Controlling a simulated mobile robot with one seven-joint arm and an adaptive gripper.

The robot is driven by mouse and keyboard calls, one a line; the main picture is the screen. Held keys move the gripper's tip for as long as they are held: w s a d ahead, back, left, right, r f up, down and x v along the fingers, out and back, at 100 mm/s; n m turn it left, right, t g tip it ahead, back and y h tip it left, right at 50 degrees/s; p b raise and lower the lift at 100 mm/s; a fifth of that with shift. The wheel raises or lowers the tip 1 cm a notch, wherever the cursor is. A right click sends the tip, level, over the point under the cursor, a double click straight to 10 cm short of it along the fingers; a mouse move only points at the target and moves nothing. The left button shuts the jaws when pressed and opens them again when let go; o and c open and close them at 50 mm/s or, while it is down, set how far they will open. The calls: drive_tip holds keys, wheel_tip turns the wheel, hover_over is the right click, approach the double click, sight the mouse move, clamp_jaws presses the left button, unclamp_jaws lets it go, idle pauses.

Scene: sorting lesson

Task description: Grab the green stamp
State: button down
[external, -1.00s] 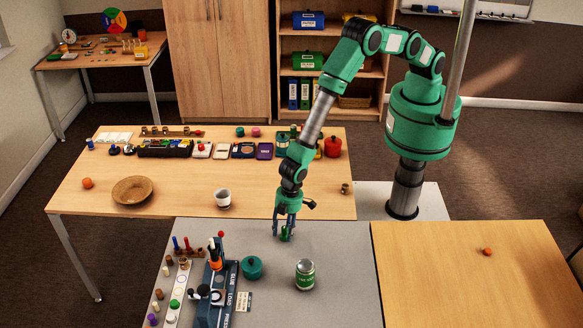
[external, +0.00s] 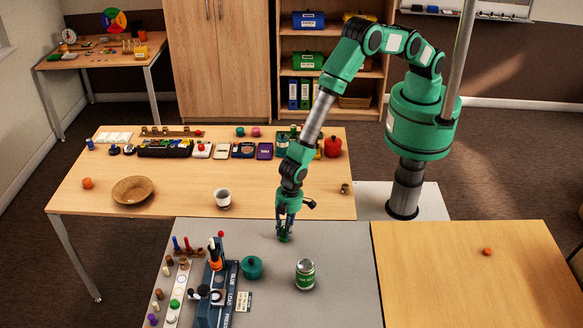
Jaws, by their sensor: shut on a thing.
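My gripper (external: 285,236) points down over the back of the grey table, with its fingers closed around a small dark green thing, the green stamp (external: 284,238). The fingers hide much of the stamp. It is at or just above the table top; I cannot tell whether it touches.
On the grey table (external: 335,240) stand a green-labelled can (external: 305,274), a teal pot (external: 251,267) and a blue press (external: 215,290) beside a strip of small pegs. A white cup (external: 223,198) and a wicker bowl (external: 133,190) stand on the wooden table behind.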

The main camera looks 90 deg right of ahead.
sight(283, 227)
drive_tip(key=shift+r, duration=0.45)
wheel_tip(283, 227, up, 3)
drive_tip(key=shift+f, duration=0.1)
drive_tip(key=s+d, duration=0.3)
drive_tip(key=s, duration=0.1)
drive_tip(key=s+d, duration=0.3)
drive_tip(key=d, duration=0.1)
drive_tip(key=s+d+r, duration=0.1)
drive_tip(key=s+d, duration=0.2)
drive_tip(key=s, duration=0.1)
drive_tip(key=shift+s+d+r, duration=0.1)
drive_tip(key=shift+s+d, duration=0.25)
drive_tip(key=shift+d, duration=0.05)
